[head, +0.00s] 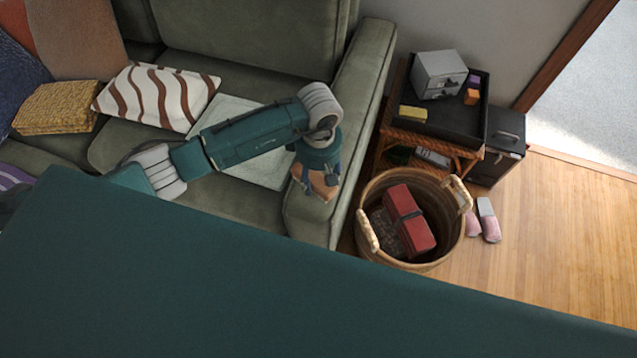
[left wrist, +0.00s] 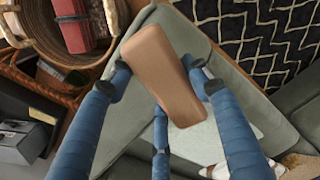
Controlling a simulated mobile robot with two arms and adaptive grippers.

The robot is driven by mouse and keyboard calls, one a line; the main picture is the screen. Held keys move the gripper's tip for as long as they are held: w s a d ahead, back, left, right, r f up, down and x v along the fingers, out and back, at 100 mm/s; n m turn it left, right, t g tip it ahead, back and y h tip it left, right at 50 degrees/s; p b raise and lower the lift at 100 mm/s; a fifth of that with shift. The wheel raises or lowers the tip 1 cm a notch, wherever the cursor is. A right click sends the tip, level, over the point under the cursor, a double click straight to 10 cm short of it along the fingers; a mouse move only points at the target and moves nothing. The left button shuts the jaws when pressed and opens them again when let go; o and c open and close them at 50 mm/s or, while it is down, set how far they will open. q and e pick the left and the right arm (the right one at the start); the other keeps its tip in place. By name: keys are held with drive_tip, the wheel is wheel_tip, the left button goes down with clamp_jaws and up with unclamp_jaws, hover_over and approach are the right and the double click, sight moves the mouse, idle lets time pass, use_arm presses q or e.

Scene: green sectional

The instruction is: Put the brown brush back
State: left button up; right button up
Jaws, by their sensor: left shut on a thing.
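My left gripper (head: 314,176) is above the right armrest of the green sofa, to the left of the wicker basket. It is shut on the brown brush (head: 322,188), a small tan-brown block partly hidden by the fingers. In the left wrist view the brush (left wrist: 165,75) sits tilted between the blue fingers of the left gripper (left wrist: 161,82). Its bristles cannot be made out. My right gripper is not in view.
A wicker basket (head: 367,235) holds a red strapped box (head: 409,219). Behind it, a black tray (head: 448,114) on a wicker side table carries a grey metal box (head: 438,74), a yellow block (head: 413,113) and small blocks. Pink slippers (head: 489,221) lie on the floor; the sofa armrest (head: 356,105) is bare.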

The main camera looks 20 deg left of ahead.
sight(319, 175)
use_arm(q)
drive_tip(key=shift+f, duration=2.3)
drive_tip(key=shift+f, duration=0.2)
drive_tip(key=o, duration=1.1)
drive_tip(key=shift+r, duration=0.1)
wheel_tip(319, 175, up, 12)
drive_tip(key=shift+r+b, duration=0.15)
drive_tip(key=shift+b, duration=0.25)
